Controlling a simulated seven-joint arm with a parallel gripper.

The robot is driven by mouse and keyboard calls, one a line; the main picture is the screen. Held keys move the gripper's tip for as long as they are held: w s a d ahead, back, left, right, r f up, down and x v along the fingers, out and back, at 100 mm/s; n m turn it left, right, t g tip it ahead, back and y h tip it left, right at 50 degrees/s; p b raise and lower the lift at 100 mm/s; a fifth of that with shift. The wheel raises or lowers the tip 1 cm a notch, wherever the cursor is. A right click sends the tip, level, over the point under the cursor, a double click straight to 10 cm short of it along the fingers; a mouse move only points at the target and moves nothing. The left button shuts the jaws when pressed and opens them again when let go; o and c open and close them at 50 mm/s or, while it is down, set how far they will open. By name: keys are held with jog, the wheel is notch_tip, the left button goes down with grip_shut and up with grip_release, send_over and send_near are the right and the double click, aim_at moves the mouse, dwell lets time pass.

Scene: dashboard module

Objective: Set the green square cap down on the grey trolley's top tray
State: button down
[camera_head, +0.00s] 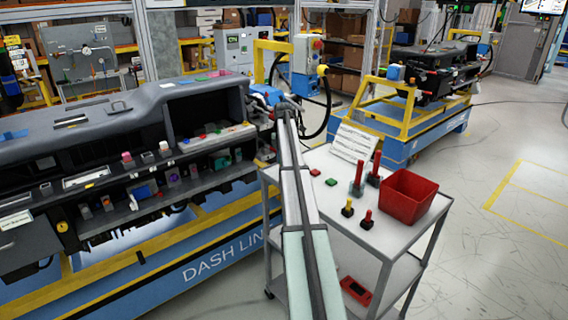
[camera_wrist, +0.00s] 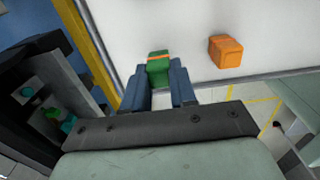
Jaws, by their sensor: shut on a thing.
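In the wrist view my gripper (camera_wrist: 158,78) is shut on the green square cap (camera_wrist: 158,62), which sits between the blue fingertips. A thin orange band crosses the cap. The pale top tray (camera_wrist: 190,30) of the trolley lies behind and below the cap; I cannot tell the gap between them. In the head view the grey trolley (camera_head: 398,231) stands right of my arm. I cannot make out the held cap there, and my arm hides part of the trolley's left side.
A red bin (camera_head: 407,197), a white sheet (camera_head: 352,143), a small green piece (camera_head: 331,182) and red and yellow pieces occupy the tray. The dashboard (camera_head: 130,120) stands close on the left.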

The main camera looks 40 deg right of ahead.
jog(key=shift+f, duration=0.75)
jog(key=shift+f, duration=0.15)
jog(key=c, duration=0.9)
grip_release()
notch_tip(320, 180, up, 12)
